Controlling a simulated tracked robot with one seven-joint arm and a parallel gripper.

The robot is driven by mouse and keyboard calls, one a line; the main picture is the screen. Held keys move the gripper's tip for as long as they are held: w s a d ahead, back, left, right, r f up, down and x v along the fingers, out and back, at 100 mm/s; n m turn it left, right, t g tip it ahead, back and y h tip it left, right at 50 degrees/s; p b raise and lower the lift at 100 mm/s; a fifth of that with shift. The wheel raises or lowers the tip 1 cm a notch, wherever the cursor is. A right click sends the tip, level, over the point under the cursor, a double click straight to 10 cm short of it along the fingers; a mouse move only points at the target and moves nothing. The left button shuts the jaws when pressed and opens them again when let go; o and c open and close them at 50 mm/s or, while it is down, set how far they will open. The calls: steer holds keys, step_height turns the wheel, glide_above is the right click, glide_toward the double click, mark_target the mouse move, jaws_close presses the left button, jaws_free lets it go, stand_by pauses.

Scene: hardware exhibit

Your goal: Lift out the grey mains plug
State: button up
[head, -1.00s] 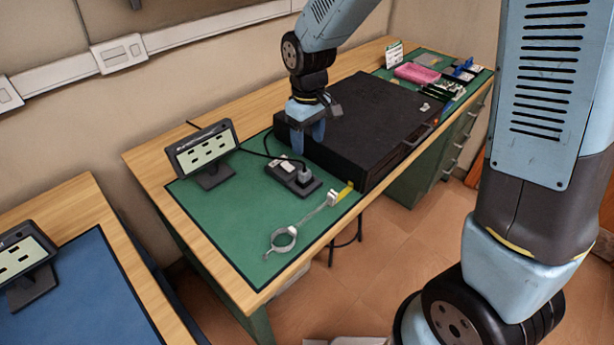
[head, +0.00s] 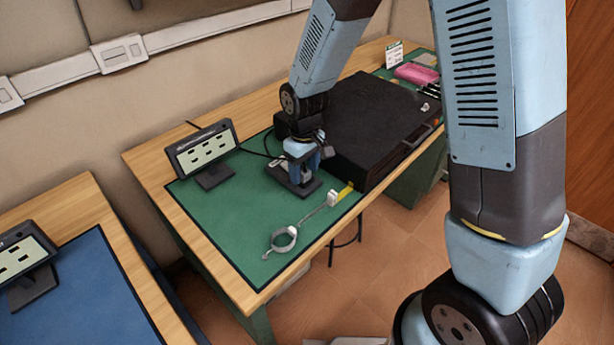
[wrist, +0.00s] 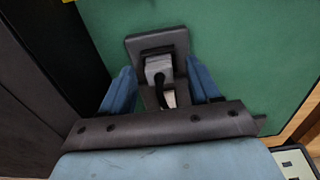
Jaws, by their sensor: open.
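The grey mains plug (wrist: 158,68) sits in a dark socket block (wrist: 137,47) on the green mat, with a black cable running from it toward my gripper's base. My gripper (wrist: 160,80) is open in the wrist view, with one blue finger on either side of the plug and a visible gap to each. In the head view my gripper (head: 303,180) points down over the socket block (head: 312,189) and hides the plug.
A large black case (head: 365,120) stands close beside my gripper. A small display panel (head: 205,150) stands to the left. The mat's front left is clear.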

mark_target(305, 171)
steer(key=c, duration=0.9)
steer(key=shift+r, duration=0.45)
step_height(305, 171, up, 3)
steer(key=shift+f, duration=0.2)
steer(key=s+d+r, duration=0.8)
steer(key=s+r, duration=0.1)
steer(key=s, duration=0.2)
steer(key=shift+s+r, duration=0.25)
steer(key=shift+s, duration=0.05)
